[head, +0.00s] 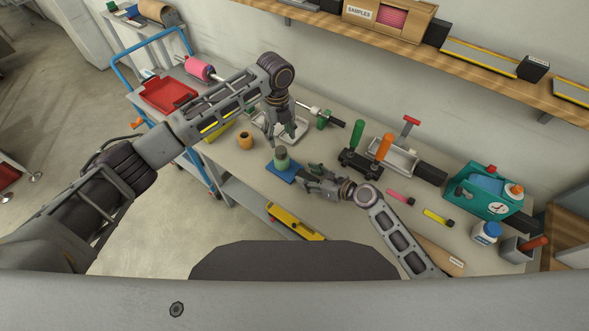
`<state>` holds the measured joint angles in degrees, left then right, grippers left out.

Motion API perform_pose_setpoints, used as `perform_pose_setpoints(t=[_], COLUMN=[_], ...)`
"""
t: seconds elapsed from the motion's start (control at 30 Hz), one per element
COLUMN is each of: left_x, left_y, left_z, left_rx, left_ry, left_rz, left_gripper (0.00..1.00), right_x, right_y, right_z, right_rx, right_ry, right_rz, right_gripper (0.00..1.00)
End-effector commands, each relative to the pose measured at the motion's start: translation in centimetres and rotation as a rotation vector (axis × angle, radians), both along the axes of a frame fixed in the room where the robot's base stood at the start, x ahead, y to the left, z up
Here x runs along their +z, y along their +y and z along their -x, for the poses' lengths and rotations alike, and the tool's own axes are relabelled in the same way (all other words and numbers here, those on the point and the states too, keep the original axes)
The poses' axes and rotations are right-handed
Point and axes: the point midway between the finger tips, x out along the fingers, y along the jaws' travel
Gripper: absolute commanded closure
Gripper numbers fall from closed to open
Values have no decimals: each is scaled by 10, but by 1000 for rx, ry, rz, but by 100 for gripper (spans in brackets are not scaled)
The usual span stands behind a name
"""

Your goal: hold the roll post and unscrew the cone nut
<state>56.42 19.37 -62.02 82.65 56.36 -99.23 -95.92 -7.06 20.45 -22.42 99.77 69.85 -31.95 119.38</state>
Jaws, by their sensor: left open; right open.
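A short post on a blue base (276,172) stands near the table's front edge; I take it for the roll post. A grey-green piece (282,159) sits upright on it, which looks like the cone nut, but it is small and its shape is unclear. My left gripper (281,138) points down just above this piece, open, its fingers spread. My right gripper (305,175) comes in low from the right, open, its fingers facing the post from beside the base. I cannot tell whether either touches it.
Behind the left gripper is a metal tray (293,131). A tan ring (245,140) lies left of the post. Green (357,134) and orange (384,146) handles stand to the right, with a teal toolbox (482,205) beyond. A blue-framed cart holds a red tray (168,95).

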Motion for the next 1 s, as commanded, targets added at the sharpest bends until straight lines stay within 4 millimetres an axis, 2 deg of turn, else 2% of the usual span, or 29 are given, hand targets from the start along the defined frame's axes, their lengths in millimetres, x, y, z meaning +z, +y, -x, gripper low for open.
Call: perform_pose_setpoints(t=[0.3, 0.73, 0.77, 1.0], left_x=[0, 0, 0, 0], left_y=[0, 0, 0, 0], left_z=[0, 0, 0, 0], left_rx=[0, 0, 0, 0], left_ry=[0, 0, 0, 0], left_rz=[0, 0, 0, 0], left_gripper=[46, 46, 46, 46], right_x=[-10, -12, -12, -12], right_y=[19, 23, 23, 23], right_z=[-15, -18, -18, -18], right_rx=[1, 1, 1, 1], right_ry=[0, 0, 0, 0], right_rz=[0, 0, 0, 0], right_gripper=[45, 45, 46, 77])
